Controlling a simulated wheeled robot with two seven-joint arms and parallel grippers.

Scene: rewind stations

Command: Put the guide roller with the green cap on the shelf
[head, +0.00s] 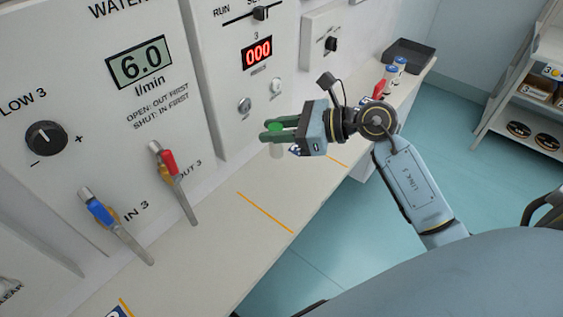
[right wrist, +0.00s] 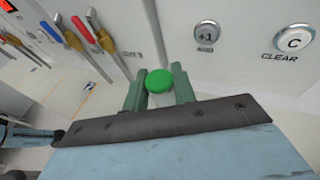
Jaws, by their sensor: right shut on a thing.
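The guide roller with the green cap (head: 276,127) is between the green fingers of my right gripper (head: 267,132), which is shut on it. Its pale body shows just below the fingers, above the long pale ledge (head: 215,260). In the right wrist view the round green cap (right wrist: 160,81) sits between the two fingertips (right wrist: 158,78). A white shelf rack (head: 495,101) stands at the far right, apart from the gripper.
Panels with a knob (head: 46,138), blue lever (head: 100,210) and red lever (head: 168,163) rise behind the ledge. Blue-and-white capped items (head: 398,65), a red item (head: 379,90) and a dark tray (head: 410,53) are at its far end. Teal floor (head: 450,140) lies open before the rack.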

